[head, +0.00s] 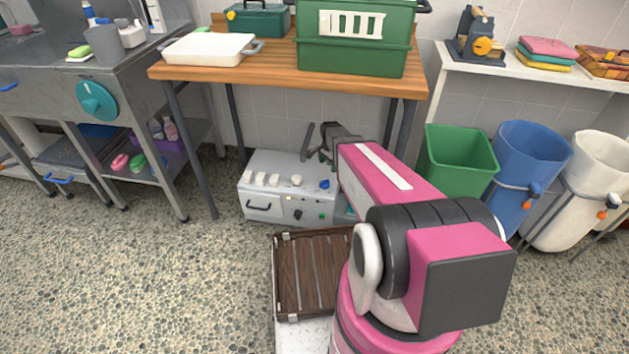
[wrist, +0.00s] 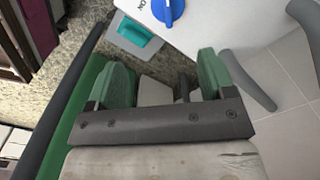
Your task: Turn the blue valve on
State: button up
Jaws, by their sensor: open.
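The blue valve (head: 325,184) is a small blue knob at the right end of the top of a white box-shaped unit (head: 262,172) under the wooden table. In the wrist view the blue valve (wrist: 170,11) shows at the top edge, partly cut off, on a white surface with dark lettering beside it. My gripper (head: 320,143) is above and behind the unit's right part, apart from the valve. In the wrist view my gripper (wrist: 164,82) is open, with nothing between its green-padded fingers.
Several white switches (head: 274,180) line the unit's top. A teal handle (wrist: 137,38) is near the valve. The wooden table (head: 260,75) overhangs the unit. A brown slatted crate (head: 312,275) stands in front. A green bin (head: 458,165) is to the right. Floor at left is clear.

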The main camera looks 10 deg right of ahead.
aim_at(326, 180)
jog(key=shift+m, duration=0.3)
jog(key=f, duration=0.8)
jog(key=w+f, duration=0.1)
jog(key=f, duration=0.2)
jog(key=shift+a+f, duration=0.3)
jog(key=shift+f, duration=0.1)
jog(key=c, duration=0.9)
